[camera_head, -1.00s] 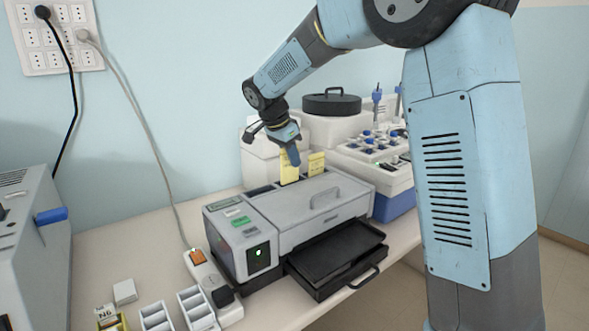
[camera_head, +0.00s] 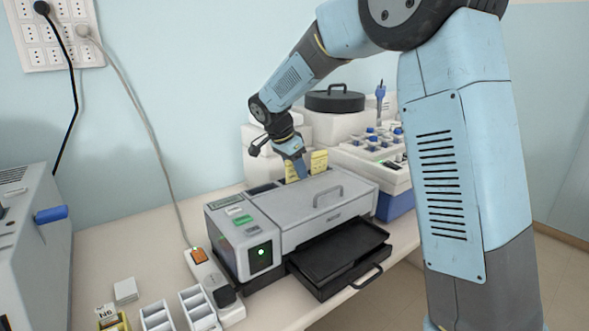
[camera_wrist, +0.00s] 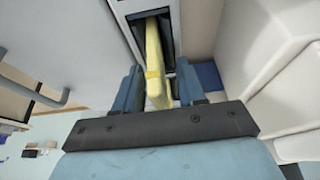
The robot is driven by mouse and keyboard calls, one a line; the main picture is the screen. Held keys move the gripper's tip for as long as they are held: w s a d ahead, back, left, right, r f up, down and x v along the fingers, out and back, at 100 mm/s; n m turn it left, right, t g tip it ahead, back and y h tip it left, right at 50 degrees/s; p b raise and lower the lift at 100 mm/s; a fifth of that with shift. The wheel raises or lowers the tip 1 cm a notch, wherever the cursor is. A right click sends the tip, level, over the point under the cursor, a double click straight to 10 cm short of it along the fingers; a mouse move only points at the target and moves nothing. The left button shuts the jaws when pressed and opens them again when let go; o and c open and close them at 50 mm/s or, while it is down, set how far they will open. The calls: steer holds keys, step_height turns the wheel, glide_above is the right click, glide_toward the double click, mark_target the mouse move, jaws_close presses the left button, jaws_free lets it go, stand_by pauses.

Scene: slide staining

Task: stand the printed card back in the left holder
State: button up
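My gripper (camera_head: 300,169) points down at the row of slots behind the lid of the grey machine (camera_head: 320,205). In the wrist view its blue fingers (camera_wrist: 158,72) stand either side of a yellow card-like piece (camera_wrist: 153,50), with gaps showing, so it looks open. That piece stands in a dark slot; in the head view it is partly hidden by the fingers. A second yellow piece (camera_head: 319,161) stands just right of the gripper. A small white card marked N6 (camera_head: 106,312) sits at a yellow block at the lower left. I cannot tell which is the printed card.
A black tray (camera_head: 340,250) projects from the machine's front. White divided trays (camera_head: 158,317) and a power strip (camera_head: 202,270) lie to its left. A white block (camera_head: 125,290) lies nearby. A rack with blue-capped items (camera_head: 372,145) stands at the back right.

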steer(key=v, duration=1.2)
steer(key=s+d+r+n+y, duration=0.1)
steer(key=s+d+r+n, duration=0.15)
steer(key=s+d, duration=0.5)
steer(key=s+d+r+n+y, duration=0.1)
steer(key=s+d+n, duration=0.2)
steer(key=s+d, duration=0.4)
steer(key=s+d+f+n+t, duration=0.1)
steer(key=s+d+f+n, duration=0.1)
steer(key=s, duration=0.6)
steer(key=s+d+f+n+t+y, duration=0.1)
steer(key=s+d+f+n+t, duration=0.1)
steer(key=s+d, duration=0.5)
step_height(320, 180, down, 2)
steer(key=s+n, duration=0.1)
steer(key=s, duration=0.1)
steer(key=shift+s+n+y, duration=0.3)
steer(key=shift+n, duration=0.05)
steer(key=shift+f, duration=0.1)
